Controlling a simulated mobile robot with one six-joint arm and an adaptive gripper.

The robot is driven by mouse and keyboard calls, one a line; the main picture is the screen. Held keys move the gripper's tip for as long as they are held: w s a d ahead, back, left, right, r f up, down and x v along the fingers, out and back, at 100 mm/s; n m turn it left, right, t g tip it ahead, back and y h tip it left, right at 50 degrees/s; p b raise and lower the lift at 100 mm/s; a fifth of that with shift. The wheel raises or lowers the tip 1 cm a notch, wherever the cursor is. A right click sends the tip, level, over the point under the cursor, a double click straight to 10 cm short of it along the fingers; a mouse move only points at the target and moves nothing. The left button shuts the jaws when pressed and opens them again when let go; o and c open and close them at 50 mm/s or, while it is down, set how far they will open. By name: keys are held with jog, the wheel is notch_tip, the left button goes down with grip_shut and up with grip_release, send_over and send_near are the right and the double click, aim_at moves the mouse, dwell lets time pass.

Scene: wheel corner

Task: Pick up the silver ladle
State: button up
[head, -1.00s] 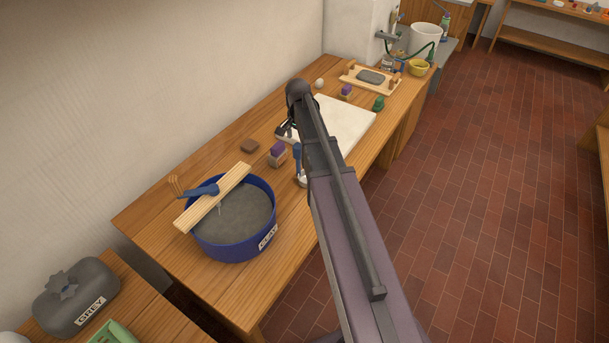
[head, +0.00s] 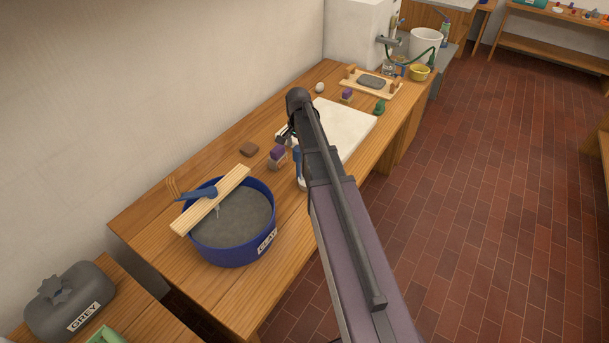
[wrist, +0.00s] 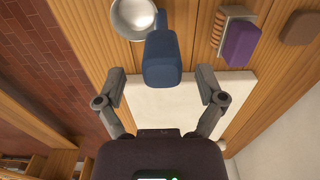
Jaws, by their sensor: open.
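The silver ladle shows in the wrist view as a round shiny bowl (wrist: 133,16) at the top, with a thick blue handle (wrist: 161,58) pointing toward my gripper. My gripper (wrist: 160,80) is open, with one finger on each side of the handle's end and a visible gap on both sides. Nothing is held. In the head view the blue handle (head: 297,165) stands up beside my arm, and my arm hides part of the bowl. My gripper (head: 284,135) is mostly hidden there behind my own wrist.
A white board (head: 345,125) lies on the wooden bench (head: 165,235). A purple-topped brush (head: 277,155) and a brown block (head: 249,149) lie near the ladle. A blue clay tub (head: 233,250) with a wooden slat (head: 210,202) across it stands in front.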

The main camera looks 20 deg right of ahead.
aim_at(298, 157)
jog(key=shift+w+a+f+b, duration=0.1)
jog(key=shift+w+f+b, duration=0.05)
jog(key=shift+f+b, duration=2.2)
grip_shut()
